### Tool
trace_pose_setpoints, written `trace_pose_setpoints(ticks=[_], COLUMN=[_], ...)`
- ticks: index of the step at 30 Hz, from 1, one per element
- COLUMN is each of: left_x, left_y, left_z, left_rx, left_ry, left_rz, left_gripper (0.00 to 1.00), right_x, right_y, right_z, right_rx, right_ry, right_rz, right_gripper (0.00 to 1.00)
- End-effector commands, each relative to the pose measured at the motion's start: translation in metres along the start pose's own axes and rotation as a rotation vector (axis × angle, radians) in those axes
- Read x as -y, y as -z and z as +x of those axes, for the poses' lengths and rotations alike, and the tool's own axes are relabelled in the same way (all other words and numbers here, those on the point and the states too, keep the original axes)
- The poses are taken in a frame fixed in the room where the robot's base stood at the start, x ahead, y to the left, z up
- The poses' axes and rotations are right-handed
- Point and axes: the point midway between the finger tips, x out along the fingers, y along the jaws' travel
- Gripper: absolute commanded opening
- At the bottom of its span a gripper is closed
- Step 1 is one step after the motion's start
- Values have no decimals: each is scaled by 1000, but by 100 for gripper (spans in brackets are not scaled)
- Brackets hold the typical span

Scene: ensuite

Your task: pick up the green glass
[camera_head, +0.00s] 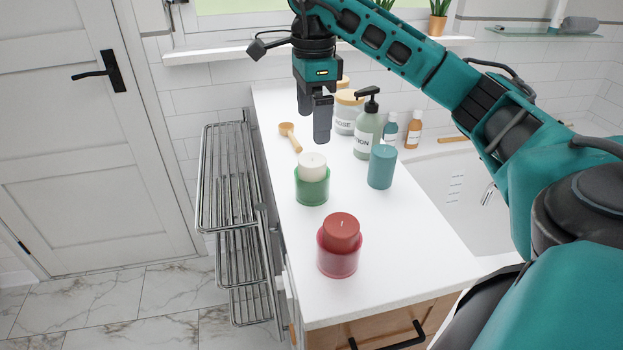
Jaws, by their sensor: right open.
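The green glass (312,190) stands upright on the white counter (395,258), with a cream candle (312,160) in its top. My right gripper (314,125) points down above the counter, behind and above the green glass in the picture. It is open and empty, and apart from the glass. The arm comes in from the right across the top of the view. My left gripper is not in the picture.
A red glass with a candle (338,255) stands in front, and a teal candle (382,167) to the right. A pump bottle (368,130), a jar (346,112) and a wooden brush (290,137) are behind. The sink (440,190) is right; a wire rack (228,180) is left.

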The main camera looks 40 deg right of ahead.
Motion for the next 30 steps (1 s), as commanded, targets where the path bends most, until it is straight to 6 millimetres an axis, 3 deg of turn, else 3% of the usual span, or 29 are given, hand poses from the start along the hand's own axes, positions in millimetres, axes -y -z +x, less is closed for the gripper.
trace_pose_setpoints(ticks=[12, 19, 27, 30], left_x=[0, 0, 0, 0], left_y=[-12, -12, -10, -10], left_z=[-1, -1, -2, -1], left_rx=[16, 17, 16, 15], left_ry=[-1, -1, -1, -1], left_rz=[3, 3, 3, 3], left_gripper=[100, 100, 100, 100], right_x=[-1, -1, -2, -2], right_y=[0, 0, -2, -2], right_z=[67, 84, 123, 128], right_rx=[-3, -3, -2, 0], right_ry=[-4, -3, -4, -2], right_rz=[-1, -1, -1, -1], right_gripper=[100, 100, 100, 100])
